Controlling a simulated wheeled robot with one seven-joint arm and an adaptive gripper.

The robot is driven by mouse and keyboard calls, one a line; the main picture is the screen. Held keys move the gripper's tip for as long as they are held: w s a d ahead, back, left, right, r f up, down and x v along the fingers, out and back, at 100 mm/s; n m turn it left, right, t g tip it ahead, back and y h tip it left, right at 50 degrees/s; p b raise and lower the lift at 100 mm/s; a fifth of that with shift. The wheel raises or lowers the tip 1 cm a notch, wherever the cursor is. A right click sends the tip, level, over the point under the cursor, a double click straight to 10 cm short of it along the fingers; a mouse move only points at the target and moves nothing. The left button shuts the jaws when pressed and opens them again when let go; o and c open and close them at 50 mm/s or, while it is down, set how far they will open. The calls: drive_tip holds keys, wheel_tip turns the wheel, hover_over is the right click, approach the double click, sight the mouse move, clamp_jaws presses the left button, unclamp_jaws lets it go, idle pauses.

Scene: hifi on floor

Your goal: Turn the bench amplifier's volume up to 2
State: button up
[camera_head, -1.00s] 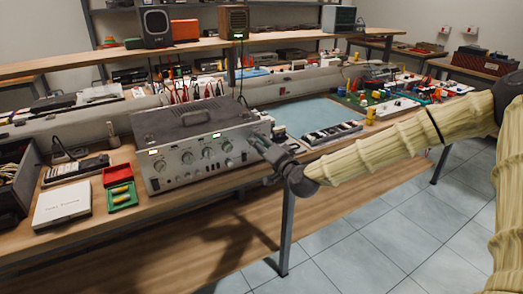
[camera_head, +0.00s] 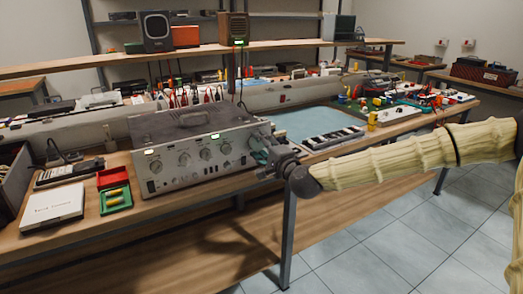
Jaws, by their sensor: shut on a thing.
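The bench amplifier (camera_head: 195,125) is a grey box with a dark top and handle, standing on the wooden bench. Its silver front panel (camera_head: 175,181) carries several round knobs, such as one at the middle (camera_head: 205,153), and small lit green displays (camera_head: 215,136). My gripper (camera_head: 262,151) is at the right end of this panel. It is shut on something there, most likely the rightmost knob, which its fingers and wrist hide. I cannot read the knob's setting or any scale marks at this size.
Left of the amplifier lie red (camera_head: 112,177) and green (camera_head: 116,199) trays and a white box (camera_head: 53,209). A blue mat (camera_head: 305,120) and a dark slotted device (camera_head: 332,138) lie to the right. A shelf (camera_head: 200,54) runs above the bench. The floor in front is clear.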

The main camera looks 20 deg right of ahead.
drive_tip(key=shift+d, duration=0.1)
idle(0.4)
drive_tip(key=o, duration=1)
drive_tip(key=v, duration=1.2)
